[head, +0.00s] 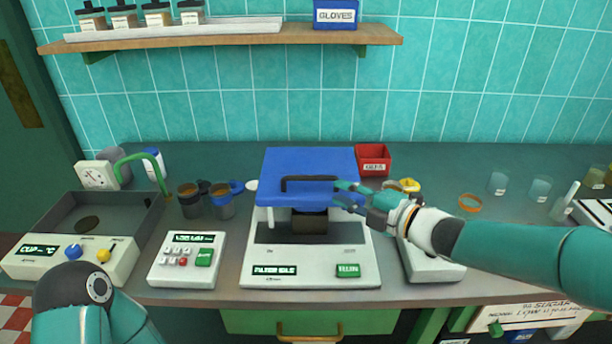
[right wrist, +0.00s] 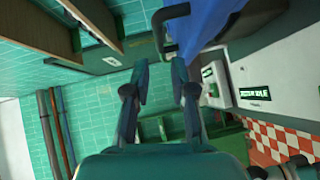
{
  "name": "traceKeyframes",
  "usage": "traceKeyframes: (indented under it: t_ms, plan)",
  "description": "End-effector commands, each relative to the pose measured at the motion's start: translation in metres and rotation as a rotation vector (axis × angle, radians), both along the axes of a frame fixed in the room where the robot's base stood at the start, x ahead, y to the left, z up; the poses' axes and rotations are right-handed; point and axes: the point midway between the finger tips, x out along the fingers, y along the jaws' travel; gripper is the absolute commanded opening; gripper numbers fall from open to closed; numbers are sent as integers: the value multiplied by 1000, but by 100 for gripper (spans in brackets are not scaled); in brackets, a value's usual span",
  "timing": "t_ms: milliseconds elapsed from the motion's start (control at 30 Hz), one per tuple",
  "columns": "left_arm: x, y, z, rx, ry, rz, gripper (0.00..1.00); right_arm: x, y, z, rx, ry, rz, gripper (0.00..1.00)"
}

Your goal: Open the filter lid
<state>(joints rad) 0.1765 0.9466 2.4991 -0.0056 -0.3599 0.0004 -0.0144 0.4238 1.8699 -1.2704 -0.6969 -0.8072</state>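The filter machine (head: 310,268) is a pale box with a green-lit display, in the middle of the bench in the head view. Its blue lid (head: 310,163) covers the top rear, with a dark block showing under its front edge. I cannot tell whether the lid is fully down. A black bar handle (head: 300,179) runs along the lid. My right gripper (head: 342,193) is open at the handle's right end, its fingers apart. In the right wrist view the handle (right wrist: 160,28) shows beyond the open fingers, not between them. My left gripper is out of view.
A keypad box (head: 187,258) and a grey basin unit (head: 75,252) stand left of the machine. A red bin (head: 372,160) stands behind right. A pale device (head: 430,265) lies under my right arm. Cups (head: 222,203) stand behind left. A shelf (head: 230,38) hangs above.

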Motion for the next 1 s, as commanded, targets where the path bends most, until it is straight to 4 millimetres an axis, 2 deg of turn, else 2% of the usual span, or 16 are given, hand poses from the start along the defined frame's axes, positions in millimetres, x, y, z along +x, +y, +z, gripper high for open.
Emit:
traceKeyframes:
  t_ms: [233,500,933,967,1000]
  plan:
    - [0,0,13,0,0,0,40,38,38,-6,0,3,-2,25]
    - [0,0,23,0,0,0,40,66,65,-12,0,2,-5,25]
    - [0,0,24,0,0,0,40,74,72,-14,0,1,-7,25]
    - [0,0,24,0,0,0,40,74,72,-14,0,1,-7,23]
    - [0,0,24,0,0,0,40,73,71,-14,0,1,-7,16]
